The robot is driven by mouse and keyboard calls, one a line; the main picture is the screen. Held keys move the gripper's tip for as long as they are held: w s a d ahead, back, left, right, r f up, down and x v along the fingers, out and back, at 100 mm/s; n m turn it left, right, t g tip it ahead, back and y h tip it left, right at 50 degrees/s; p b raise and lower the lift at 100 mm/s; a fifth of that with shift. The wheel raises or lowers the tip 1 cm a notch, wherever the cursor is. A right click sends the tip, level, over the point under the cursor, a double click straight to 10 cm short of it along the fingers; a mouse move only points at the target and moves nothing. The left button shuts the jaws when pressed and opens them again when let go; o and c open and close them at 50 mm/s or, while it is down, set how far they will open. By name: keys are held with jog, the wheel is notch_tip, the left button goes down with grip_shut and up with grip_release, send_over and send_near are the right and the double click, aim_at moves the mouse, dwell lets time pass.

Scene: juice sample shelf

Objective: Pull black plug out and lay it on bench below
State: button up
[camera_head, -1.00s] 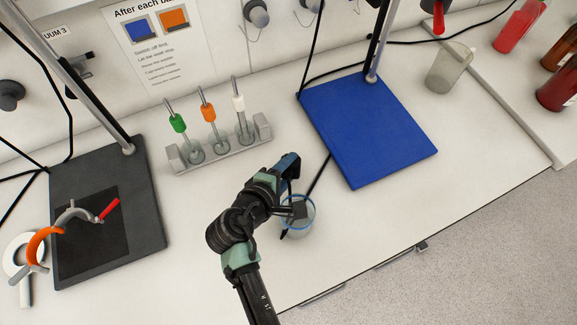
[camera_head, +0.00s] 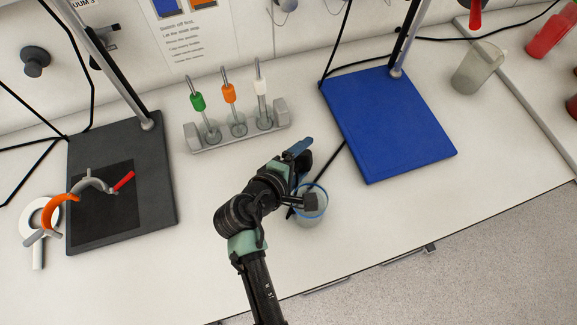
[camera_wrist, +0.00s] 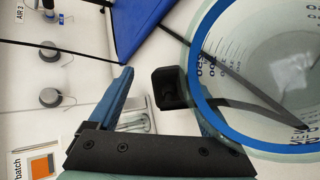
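My gripper (camera_head: 299,150) is beside the clear beaker (camera_head: 318,217) in the head view. In the wrist view its blue fingers (camera_wrist: 160,92) stand apart, so it is open. A dark, square, hollow-looking block (camera_wrist: 172,88) shows between the fingers, with a gap to the left one; a dark band runs from it toward the beaker. I cannot tell whether this is the black plug or how far away it is. The blue-rimmed beaker also fills the right of the wrist view (camera_wrist: 270,148). No plug in a socket can be made out in the head view.
A rack (camera_head: 240,137) with green, orange and white-topped pieces stands left of my gripper. A blue plate (camera_head: 390,125) is to the right, a black plate (camera_head: 158,195) far left. A black cord (camera_head: 330,162) runs near the beaker. Clear bench lies right of the beaker.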

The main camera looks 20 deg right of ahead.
jog(key=v, duration=1.2)
jog(key=shift+b, duration=0.35)
jog(key=w+a+r+m+t+y, duration=0.1)
jog(key=w+r+m+t+y, duration=0.2)
jog(key=w+r, duration=0.65)
jog(key=w+a+r+m+t+y, duration=0.15)
jog(key=w+r+m+t, duration=0.35)
jog(key=r, duration=1)
jog(key=s+r+m+t+y, duration=0.1)
jog(key=s+r+t, duration=0.3)
jog(key=r, duration=0.6)
jog(key=s+a+r+t+y, duration=0.1)
jog(key=s+r+t, duration=0.3)
jog(key=r, duration=0.7)
jog(key=s+a+r+m+t+y, duration=0.1)
jog(key=s+r+t, duration=0.3)
jog(key=r, duration=0.6)
jog(key=shift+s+r+m+y, duration=0.3)
jog(key=shift+r+y, duration=0.1)
jog(key=shift+y, duration=0.35)
